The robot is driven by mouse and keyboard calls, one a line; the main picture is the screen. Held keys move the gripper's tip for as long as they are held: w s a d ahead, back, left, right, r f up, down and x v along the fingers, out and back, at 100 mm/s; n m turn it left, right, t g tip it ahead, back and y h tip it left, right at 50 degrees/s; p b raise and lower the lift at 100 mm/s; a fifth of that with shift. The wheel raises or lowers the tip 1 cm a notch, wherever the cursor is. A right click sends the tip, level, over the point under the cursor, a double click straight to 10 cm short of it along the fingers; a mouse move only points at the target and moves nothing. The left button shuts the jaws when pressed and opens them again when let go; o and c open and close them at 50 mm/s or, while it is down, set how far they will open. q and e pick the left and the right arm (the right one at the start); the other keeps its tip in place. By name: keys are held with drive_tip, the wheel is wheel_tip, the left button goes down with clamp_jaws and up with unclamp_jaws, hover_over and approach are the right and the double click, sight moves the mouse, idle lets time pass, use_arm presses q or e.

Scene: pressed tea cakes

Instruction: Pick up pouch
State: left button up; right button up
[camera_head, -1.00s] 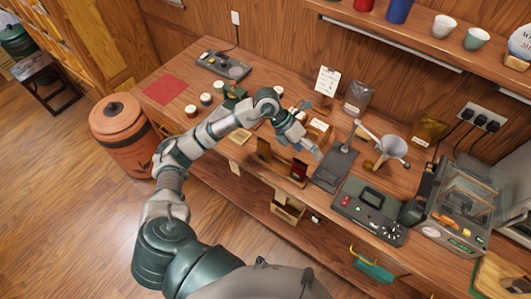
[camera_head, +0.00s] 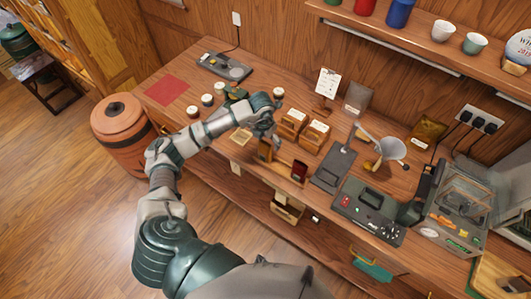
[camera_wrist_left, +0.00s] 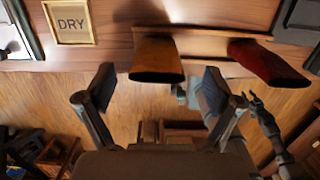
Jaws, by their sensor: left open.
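My left gripper (camera_head: 268,137) is above the front part of the table, just over a brown pouch (camera_head: 264,150). In the left wrist view the gripper (camera_wrist_left: 158,82) is open, with its two fingers spread. The brown pouch (camera_wrist_left: 157,57) shows straight ahead, its near end between the fingertips in the picture; nothing is held. A dark red pouch (camera_head: 299,170) stands to the right along the same front edge, and it also shows in the wrist view (camera_wrist_left: 268,62). A grey pouch (camera_head: 357,98) and a gold pouch (camera_head: 429,130) stand at the back. Which pouch is meant is not clear.
Wooden boxes (camera_head: 292,122) stand behind the pouches. A framed "DRY" sign (camera_wrist_left: 70,20) lies left of the brown pouch. A dark scale plate (camera_head: 333,166) and a control box (camera_head: 368,208) are to the right. A funnel (camera_head: 391,148) stands behind them.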

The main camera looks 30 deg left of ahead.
sight(265, 148)
use_arm(q)
drive_tip(key=f, duration=0.1)
drive_tip(key=f+p, duration=0.1)
drive_tip(key=f, duration=0.3)
drive_tip(key=shift+a+f, duration=0.1)
drive_tip(key=shift+a, duration=0.2)
drive_tip(key=shift+d+f, duration=0.2)
drive_tip(key=c, duration=1)
drive_tip(key=shift+a, duration=0.1)
